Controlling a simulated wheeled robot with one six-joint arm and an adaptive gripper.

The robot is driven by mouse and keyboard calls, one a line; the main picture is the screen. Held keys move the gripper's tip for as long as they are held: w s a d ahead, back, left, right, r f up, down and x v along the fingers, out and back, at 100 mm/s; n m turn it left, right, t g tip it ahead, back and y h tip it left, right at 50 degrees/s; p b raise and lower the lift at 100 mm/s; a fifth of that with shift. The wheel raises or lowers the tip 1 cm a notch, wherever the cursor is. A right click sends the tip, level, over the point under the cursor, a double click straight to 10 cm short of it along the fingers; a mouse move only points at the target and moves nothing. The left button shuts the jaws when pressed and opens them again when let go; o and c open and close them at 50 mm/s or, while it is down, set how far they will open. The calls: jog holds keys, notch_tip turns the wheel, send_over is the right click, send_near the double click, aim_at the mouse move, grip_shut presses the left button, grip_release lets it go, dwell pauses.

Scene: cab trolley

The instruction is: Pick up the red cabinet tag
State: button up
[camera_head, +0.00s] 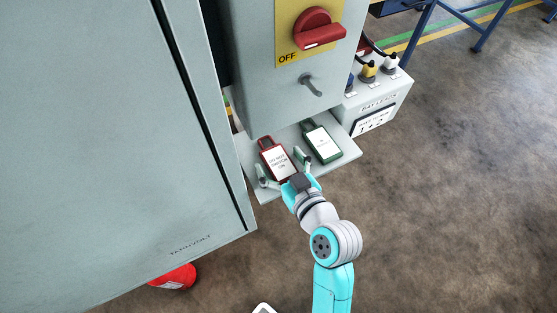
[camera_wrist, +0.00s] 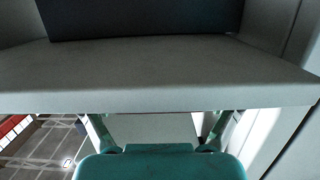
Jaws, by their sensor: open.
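The red cabinet tag (camera_head: 278,160) lies on the small grey shelf (camera_head: 345,158) below the switch box. It has a red frame and a white label with dark text, and its lower end is close to my gripper. My gripper (camera_head: 280,163) is open at the shelf's front edge, with one finger on each side of the tag's lower part. I cannot tell whether the fingers touch it. In the wrist view the fingers (camera_wrist: 160,130) are spread below a grey slab edge (camera_wrist: 160,92). The red tag cannot be made out there.
A green tag (camera_head: 322,143) lies on the shelf right of the red one, close to my right finger. A red OFF switch (camera_head: 319,30) and a metal peg (camera_head: 312,86) are above. A large grey cabinet door (camera_head: 110,130) stands at left. A lead box (camera_head: 378,105) is at right.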

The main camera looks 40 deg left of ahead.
aim_at(281, 163)
jog(key=c, duration=1.2)
jog(key=shift+r, duration=0.1)
jog(key=shift+c, duration=0.2)
jog(key=shift+w+d+r, duration=0.15)
jog(key=shift+d+r, duration=0.05)
jog(key=shift+r, duration=0.4)
notch_tip(281, 163, up, 6)
jog(key=shift+f, duration=0.1)
jog(key=w+d, duration=1.2)
jog(key=d, duration=0.3)
jog(key=shift+w, duration=0.2)
